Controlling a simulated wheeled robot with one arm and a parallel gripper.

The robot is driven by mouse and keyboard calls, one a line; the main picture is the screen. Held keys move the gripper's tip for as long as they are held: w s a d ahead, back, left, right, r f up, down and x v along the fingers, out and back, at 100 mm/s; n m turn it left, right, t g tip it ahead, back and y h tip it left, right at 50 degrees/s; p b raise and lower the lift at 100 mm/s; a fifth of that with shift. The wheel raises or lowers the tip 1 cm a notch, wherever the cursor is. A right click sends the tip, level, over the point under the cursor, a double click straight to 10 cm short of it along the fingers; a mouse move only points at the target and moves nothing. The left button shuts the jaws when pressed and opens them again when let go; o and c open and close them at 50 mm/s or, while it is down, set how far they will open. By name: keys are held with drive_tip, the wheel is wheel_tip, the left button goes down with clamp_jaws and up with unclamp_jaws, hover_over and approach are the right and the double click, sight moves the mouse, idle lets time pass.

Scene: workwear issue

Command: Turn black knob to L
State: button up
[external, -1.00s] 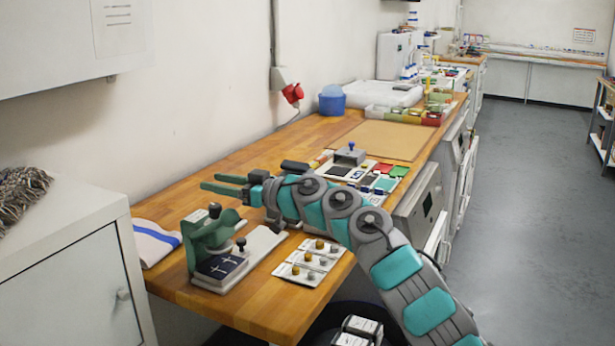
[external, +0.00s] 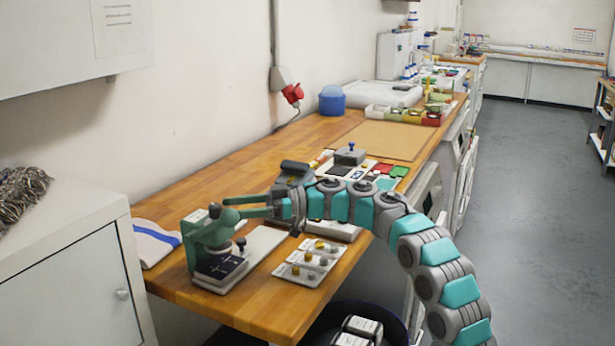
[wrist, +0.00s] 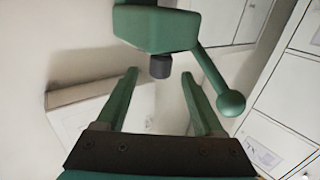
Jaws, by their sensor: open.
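A green bench press (external: 207,232) stands at the near left end of the wooden worktop, with a small black knob (external: 214,210) at its head. Another black knob (external: 241,243) stands on the base beside it; I cannot tell which one the task names. My gripper (external: 236,207) is open and empty, its green fingers pointing at the press head. In the wrist view my gripper (wrist: 158,76) has the press's green head (wrist: 155,30) ahead, with a short dark cylinder (wrist: 160,67) beneath it, seen between the fingertips. No contact shows. Any L mark is unreadable.
A green lever with a ball end (wrist: 231,103) hangs right of the fingers in the wrist view. A white tray of small knobs (external: 307,262) lies near the front edge. A folded cloth (external: 153,242) lies left of the press.

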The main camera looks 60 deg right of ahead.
sight(203, 222)
drive_tip(key=shift+x, duration=3.75)
clamp_jaws()
